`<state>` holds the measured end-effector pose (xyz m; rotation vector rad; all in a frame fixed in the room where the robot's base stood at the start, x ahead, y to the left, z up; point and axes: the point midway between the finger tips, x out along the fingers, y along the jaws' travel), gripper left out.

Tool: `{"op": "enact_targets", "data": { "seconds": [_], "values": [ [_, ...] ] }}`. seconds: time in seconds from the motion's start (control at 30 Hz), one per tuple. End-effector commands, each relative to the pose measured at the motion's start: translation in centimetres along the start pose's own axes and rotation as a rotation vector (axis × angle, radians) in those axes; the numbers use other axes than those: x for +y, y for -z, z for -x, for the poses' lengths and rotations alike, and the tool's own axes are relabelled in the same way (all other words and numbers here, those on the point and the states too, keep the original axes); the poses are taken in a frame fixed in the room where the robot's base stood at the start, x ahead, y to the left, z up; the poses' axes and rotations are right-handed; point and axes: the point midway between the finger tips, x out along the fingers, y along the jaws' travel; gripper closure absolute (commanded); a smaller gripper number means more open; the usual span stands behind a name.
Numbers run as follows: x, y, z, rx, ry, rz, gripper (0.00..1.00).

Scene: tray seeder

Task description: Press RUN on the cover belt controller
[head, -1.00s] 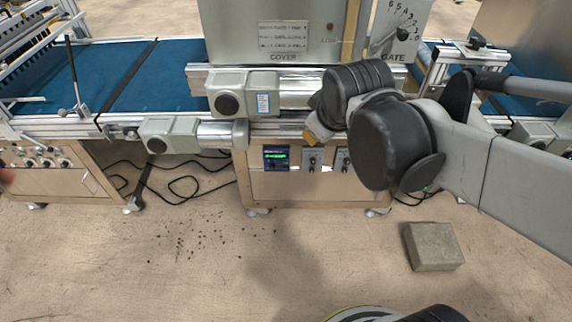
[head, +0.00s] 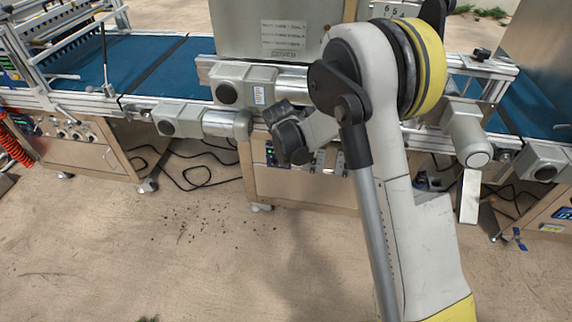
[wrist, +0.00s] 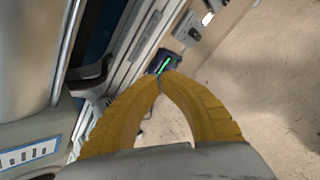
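The cover belt controller, a small dark blue box with a green lit display, is on the front of the cabinet under the COVER hopper. In the head view it shows (head: 271,155) just left of my wrist, which partly covers it. In the wrist view the controller (wrist: 172,55) lies just beyond my gripper's fingertips. My gripper (wrist: 161,77) has its yellow fingers curved together with the tips meeting, and nothing is seen between them. The tips overlap the display's lower edge in the picture; I cannot tell whether they touch. The RUN button cannot be made out.
Grey switch boxes (head: 319,161) sit right of the controller. A grey motor (head: 232,86) and rail stick out above it. A second motor (head: 180,120) is to the left. Black cables (head: 200,175) lie on the floor, with open floor in front.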

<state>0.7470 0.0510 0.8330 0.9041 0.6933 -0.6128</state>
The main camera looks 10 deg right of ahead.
Motion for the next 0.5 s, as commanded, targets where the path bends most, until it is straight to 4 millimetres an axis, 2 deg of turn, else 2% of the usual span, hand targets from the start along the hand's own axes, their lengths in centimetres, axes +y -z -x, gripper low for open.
{"op": "enact_targets", "data": {
  "seconds": [0.03,0.1,0.3,0.4,0.5],
  "values": [
    [-0.2,1.0,-2.0,-0.007,-0.001,0.066,1.0],
    [-0.7,2.5,-4.8,-0.018,-0.002,0.175,1.0],
    [-3.1,6.8,-12.0,-0.052,0.0,0.487,1.0],
    [-4.5,8.6,-14.7,-0.066,0.003,0.612,1.0],
    [-5.7,10.0,-16.5,-0.075,0.006,0.705,1.0]
  ]
}}
